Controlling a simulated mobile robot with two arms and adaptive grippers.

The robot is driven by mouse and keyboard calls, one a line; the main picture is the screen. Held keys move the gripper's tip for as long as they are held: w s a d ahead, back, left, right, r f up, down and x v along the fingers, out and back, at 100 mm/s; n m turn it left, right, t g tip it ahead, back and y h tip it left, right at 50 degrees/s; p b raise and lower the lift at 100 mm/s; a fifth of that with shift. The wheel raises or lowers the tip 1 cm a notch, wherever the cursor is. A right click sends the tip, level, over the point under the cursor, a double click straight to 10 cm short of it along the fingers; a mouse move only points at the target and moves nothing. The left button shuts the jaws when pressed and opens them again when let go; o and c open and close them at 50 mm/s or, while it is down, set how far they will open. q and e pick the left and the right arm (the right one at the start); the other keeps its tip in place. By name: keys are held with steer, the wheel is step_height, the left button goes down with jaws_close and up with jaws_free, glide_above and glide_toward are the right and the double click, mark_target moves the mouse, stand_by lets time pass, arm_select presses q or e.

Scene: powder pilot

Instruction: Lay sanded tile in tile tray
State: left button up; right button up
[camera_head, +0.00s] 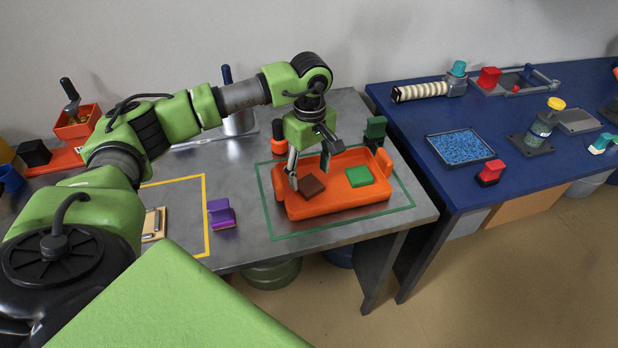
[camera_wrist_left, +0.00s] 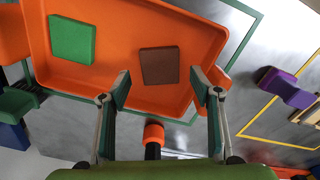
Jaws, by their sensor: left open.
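The orange tile tray (camera_head: 335,207) stands on the grey metal table inside a green outline; its rim also shows in the left wrist view (camera_wrist_left: 120,105). A brown square tile (camera_head: 312,187) lies in the left part of the tray, and a green square tile (camera_head: 359,176) lies to its right. The wrist view shows the brown tile (camera_wrist_left: 159,66) and the green tile (camera_wrist_left: 72,40) apart from each other. My left gripper (camera_head: 309,171) is open above the tray, its fingers around empty space near the brown tile. My right gripper is out of view.
A purple block-like piece (camera_head: 221,213) stands left of the tray beside a yellow outline (camera_head: 205,225). A dark green piece (camera_head: 375,128) stands behind the tray. The blue table (camera_head: 430,130) at right holds a blue-filled tray (camera_head: 461,148) and a red-topped piece (camera_head: 490,172).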

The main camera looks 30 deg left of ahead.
mark_target(309, 184)
arm_select(q)
step_height(309, 184, up, 10)
steer(key=b, duration=0.1)
steer(key=shift+f, duration=0.2)
stand_by(0.3)
